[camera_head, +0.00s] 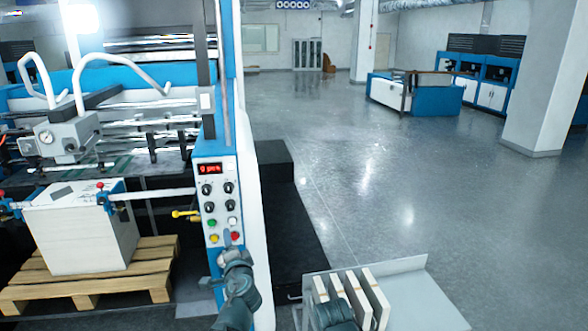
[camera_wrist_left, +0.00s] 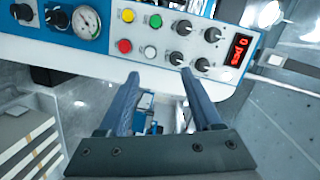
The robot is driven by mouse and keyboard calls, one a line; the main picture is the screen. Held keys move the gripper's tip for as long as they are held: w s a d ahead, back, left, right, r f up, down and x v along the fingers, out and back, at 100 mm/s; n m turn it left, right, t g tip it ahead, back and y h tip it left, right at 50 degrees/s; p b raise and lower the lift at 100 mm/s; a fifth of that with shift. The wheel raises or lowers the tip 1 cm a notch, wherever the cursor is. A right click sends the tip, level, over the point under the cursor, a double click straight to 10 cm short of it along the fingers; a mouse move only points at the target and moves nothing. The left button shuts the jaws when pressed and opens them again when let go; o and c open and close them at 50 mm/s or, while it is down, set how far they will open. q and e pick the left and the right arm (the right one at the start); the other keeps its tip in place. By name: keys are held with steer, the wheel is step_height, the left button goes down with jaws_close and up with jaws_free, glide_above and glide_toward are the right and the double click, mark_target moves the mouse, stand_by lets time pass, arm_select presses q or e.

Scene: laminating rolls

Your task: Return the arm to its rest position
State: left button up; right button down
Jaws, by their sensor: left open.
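My left gripper (camera_head: 229,243) is at the lower edge of the machine's control panel (camera_head: 213,188) in the head view, with its arm below it. In the left wrist view my left gripper (camera_wrist_left: 161,73) is open, and nothing shows between its two blue-grey fingers. The panel (camera_wrist_left: 215,71) appears turned over there, just beyond the fingertips, with a red button (camera_wrist_left: 125,46), a white button (camera_wrist_left: 150,52), several black knobs and a lit red display (camera_wrist_left: 237,49). I cannot tell whether a fingertip touches the panel. Part of my right arm (camera_head: 335,314) shows at the bottom; its gripper cannot be made out.
A yellow lever (camera_head: 186,214) sticks out left of the panel. A paper stack (camera_head: 82,235) stands on a wooden pallet (camera_head: 90,276) at left. Pale upright boards (camera_head: 375,298) stand on a grey tray (camera_head: 425,300) at bottom right. The floor beyond is open.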

arm_select(q)
steer(key=s+d+f+n+g+h+b, duration=0.1)
steer(key=s+d+f+n+g+b, duration=0.2)
steer(key=f, duration=0.4)
steer(key=s+d+f+n+g+b, duration=0.1)
steer(key=s+d+f+g, duration=0.2)
steer(key=f, duration=0.4)
steer(key=s+d+f+n+g+h+b, duration=0.1)
steer(key=s+f+n+g+b, duration=0.15)
steer(key=s+f, duration=0.3)
steer(key=s+d+f+g+h+b, duration=0.2)
steer(key=s+d+f+g, duration=0.4)
steer(key=s, duration=0.7)
steer(key=d+f+h, duration=0.1)
steer(key=d+f, duration=0.1)
steer(key=d, duration=0.2)
steer(key=shift+d+f+g, duration=0.25)
steer(key=shift+f+g, duration=0.05)
steer(key=shift+g, duration=0.05)
